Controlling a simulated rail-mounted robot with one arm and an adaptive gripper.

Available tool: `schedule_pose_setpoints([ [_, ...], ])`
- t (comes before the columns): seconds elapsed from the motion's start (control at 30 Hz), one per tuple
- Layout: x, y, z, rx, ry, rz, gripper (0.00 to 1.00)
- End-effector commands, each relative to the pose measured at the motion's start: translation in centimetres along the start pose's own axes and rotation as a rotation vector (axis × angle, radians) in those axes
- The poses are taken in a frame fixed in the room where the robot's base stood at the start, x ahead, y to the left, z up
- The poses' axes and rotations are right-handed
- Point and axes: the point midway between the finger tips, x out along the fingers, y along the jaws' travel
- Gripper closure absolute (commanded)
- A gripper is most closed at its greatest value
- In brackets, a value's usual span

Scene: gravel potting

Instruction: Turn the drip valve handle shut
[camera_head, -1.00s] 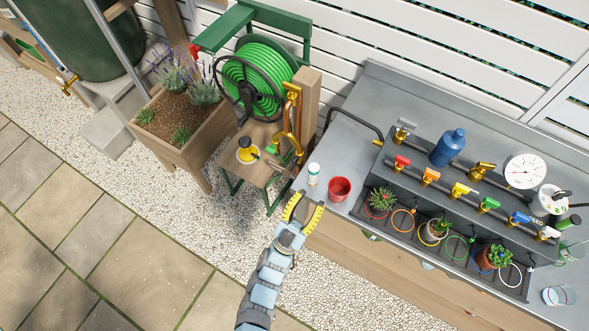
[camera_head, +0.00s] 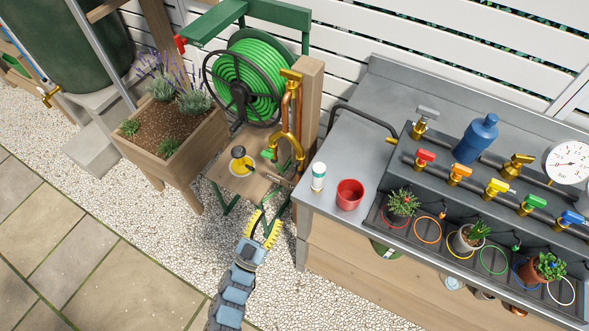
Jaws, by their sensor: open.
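Several valves with coloured handles sit in a row on the bench's dark pipe rack: red (camera_head: 425,156), orange (camera_head: 460,170), yellow (camera_head: 497,186), green (camera_head: 534,202) and blue (camera_head: 571,217). A grey-handled brass valve (camera_head: 426,118) and a plain brass valve (camera_head: 516,166) sit on the pipe behind. A green-handled tap (camera_head: 270,153) is on the copper pipe by the post. I cannot tell which of these is the drip valve. My gripper (camera_head: 263,229) is open and empty, its yellow-padded fingers over the gravel, left of the bench and apart from every valve.
The grey bench (camera_head: 370,130) holds a white bottle (camera_head: 318,176), red cup (camera_head: 350,194), blue bottle (camera_head: 476,138), gauge (camera_head: 569,162) and potted plants (camera_head: 403,203). A green hose reel (camera_head: 250,85), wooden post (camera_head: 310,115) and planter (camera_head: 175,145) stand left. Gravel lies in front.

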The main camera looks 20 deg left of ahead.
Motion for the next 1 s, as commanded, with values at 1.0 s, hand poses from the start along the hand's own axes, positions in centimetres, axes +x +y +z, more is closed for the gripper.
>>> schedule_pose_setpoints([
  [1.0, 15.8, 0.1, 0.0, 0.000, 0.002, 0.002, 0.60],
])
